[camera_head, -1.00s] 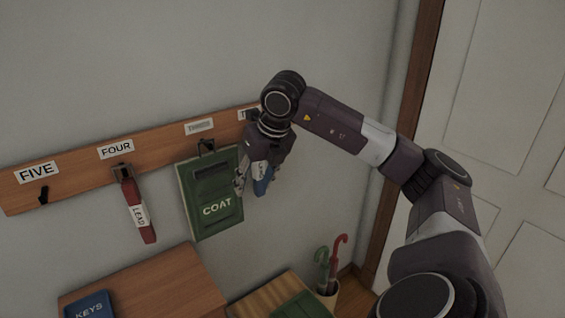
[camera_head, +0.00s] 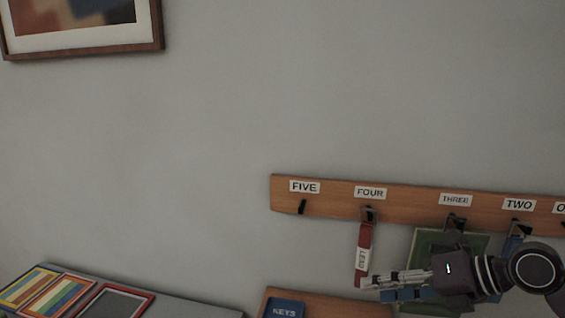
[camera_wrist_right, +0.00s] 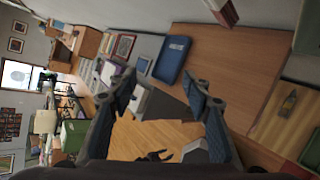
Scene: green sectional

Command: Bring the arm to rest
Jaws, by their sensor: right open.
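My right gripper (camera_head: 372,286) points left in front of the hook rail, below the LEAD strap. In the right wrist view its two fingers (camera_wrist_right: 163,88) are spread apart with nothing held between them. My right wrist comes in from the right edge of the head view and covers much of the green coat bag (camera_head: 425,240) under hook three. My left gripper is in neither view.
The wooden rail (camera_head: 335,192) carries labelled hooks. The red LEAD strap (camera_head: 364,250) hangs at four, and a blue item (camera_head: 512,246) at two; hook five (camera_head: 303,206) is empty. A blue KEYS tray (camera_head: 283,308) sits on a wooden surface below.

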